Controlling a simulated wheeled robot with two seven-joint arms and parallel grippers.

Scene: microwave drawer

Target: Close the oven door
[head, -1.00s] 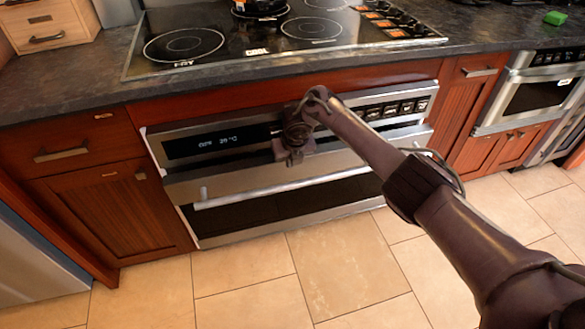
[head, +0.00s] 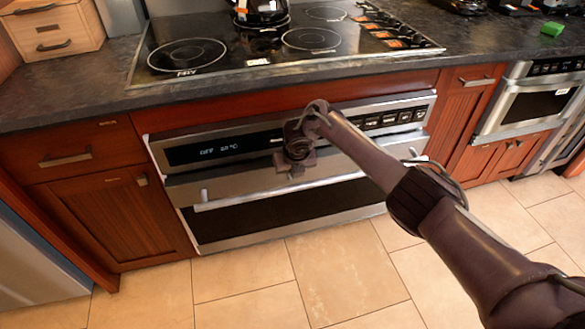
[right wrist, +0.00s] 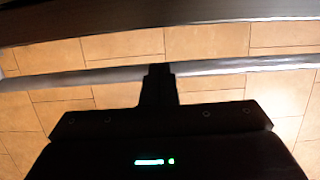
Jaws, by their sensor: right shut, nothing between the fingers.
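The oven (head: 175,156) is built in under the cooktop, with a dark display and buttons along its top. Its steel door has a black window (head: 270,216) and a long bar handle (head: 245,199). The door stands close to upright; I cannot tell whether a small gap is left at its top. My right gripper (head: 296,166) is shut and empty, in front of the oven just above the handle. It hides part of the panel and door. In the right wrist view, its fingers (right wrist: 160,72) overlap the handle bar (right wrist: 245,65); contact is unclear. My left gripper is not in view.
The cooktop (head: 240,50) and dark counter (head: 60,98) lie above the oven. Red-brown cabinets (head: 110,215) flank it. A second steel appliance (head: 525,100) stands at the right. The tiled floor (head: 340,265) in front is clear.

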